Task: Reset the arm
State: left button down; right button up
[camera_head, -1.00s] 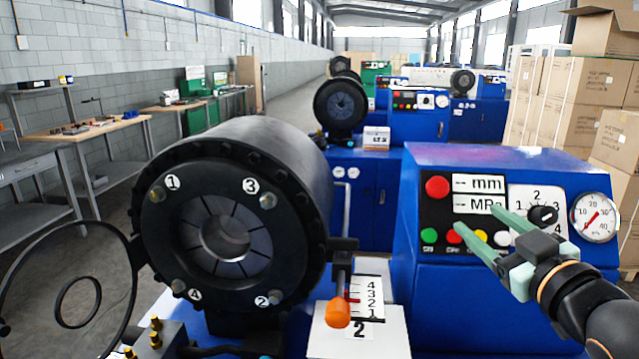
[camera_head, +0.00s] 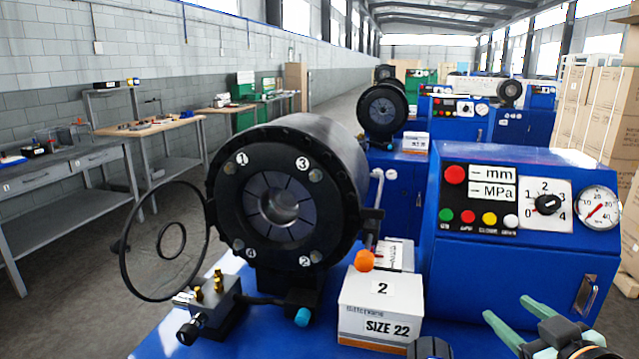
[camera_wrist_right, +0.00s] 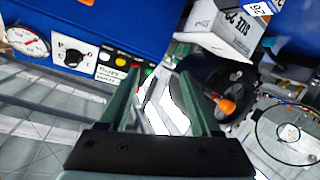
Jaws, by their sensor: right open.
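My right gripper (camera_head: 506,308) is at the bottom right of the head view, open and empty. Its two green fingers stand apart, in front of and below the blue control cabinet (camera_head: 525,262), clear of the panel buttons. The right wrist view shows the open fingers (camera_wrist_right: 158,85) with nothing between them. My left gripper is in neither view.
The black crimper head (camera_head: 285,190) stands left of the cabinet, with an orange-knobbed lever (camera_head: 365,261) and brass fittings (camera_head: 209,288) near it. A white box labelled SIZE 22 (camera_head: 380,308) sits close left of my right gripper. Workbenches (camera_head: 70,162) line the left wall.

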jog(key=s+a+f+m+g, duration=0.1)
jog(key=s+a+f+g, duration=0.2)
jog(key=f, duration=0.5)
jog(key=s+f+g, duration=0.2)
jog(key=s+f, duration=0.3)
jog(key=f, duration=0.4)
jog(key=s+a+f+m+g, duration=0.1)
jog(key=s+a+f+g, duration=0.15)
jog(key=s+f, duration=0.45)
jog(key=s+a+f+g, duration=0.2)
jog(key=s+f+g, duration=0.25)
jog(key=s, duration=0.35)
jog(key=w+a+f+t+y, duration=0.1)
jog(key=w+a+f+t, duration=0.1)
jog(key=f, duration=0.3)
jog(key=w+a+f+t+y, duration=0.1)
jog(key=w+a+f+t, duration=0.1)
jog(key=f+t, duration=0.2)
jog(key=shift+w+a+f, duration=0.25)
jog(key=shift+w+f, duration=0.1)
jog(key=shift+f, duration=0.75)
jog(key=shift+t, duration=0.3)
